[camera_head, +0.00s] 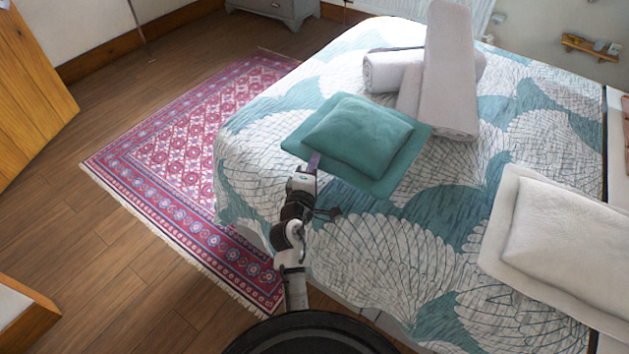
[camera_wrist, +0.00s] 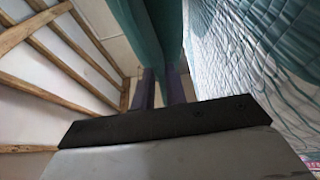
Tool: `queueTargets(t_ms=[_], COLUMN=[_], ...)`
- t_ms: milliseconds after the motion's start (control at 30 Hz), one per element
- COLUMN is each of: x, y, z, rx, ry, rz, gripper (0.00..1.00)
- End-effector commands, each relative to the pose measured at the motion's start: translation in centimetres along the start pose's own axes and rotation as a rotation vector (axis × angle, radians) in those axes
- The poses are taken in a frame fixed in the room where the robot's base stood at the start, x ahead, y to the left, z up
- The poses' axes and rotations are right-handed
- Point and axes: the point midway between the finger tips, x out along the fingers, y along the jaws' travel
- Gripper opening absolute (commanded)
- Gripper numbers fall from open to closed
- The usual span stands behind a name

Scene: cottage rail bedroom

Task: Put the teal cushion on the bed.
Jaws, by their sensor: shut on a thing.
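The teal cushion (camera_head: 358,135) is over the bed's near-left part, with its flat border spread around a plump middle. My gripper (camera_head: 313,163) is shut on the cushion's near-left border. In the wrist view the two purple fingers (camera_wrist: 160,88) pinch the cushion (camera_wrist: 150,30), which stretches away from them. The bed (camera_head: 400,260) has a white and teal fan-patterned cover, which also shows close beside the cushion in the wrist view (camera_wrist: 250,80). I cannot tell whether the cushion's underside touches the cover.
Rolled and upright pale towels (camera_head: 450,70) are just behind the cushion. A white pillow (camera_head: 565,235) lies at the right. The cover between cushion and pillow is bare. A pink patterned rug (camera_head: 190,130) lies on the floor left of the bed. A wooden panel (camera_head: 30,100) stands far left.

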Motion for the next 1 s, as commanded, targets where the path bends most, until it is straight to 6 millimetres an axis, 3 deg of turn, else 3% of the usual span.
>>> queueTargets(t_ms=[400,867,900,1000], x=[0.0,0.0,0.0,0.0], y=[-5.1,-5.8,-5.7,-5.7], z=[0.0,0.0,0.0,0.0], rx=[-0.001,0.000,0.001,0.001], ry=[-0.001,0.000,-0.001,-0.001], rz=[0.001,0.003,0.001,0.001], gripper=[0.00,0.00,0.19,0.32])
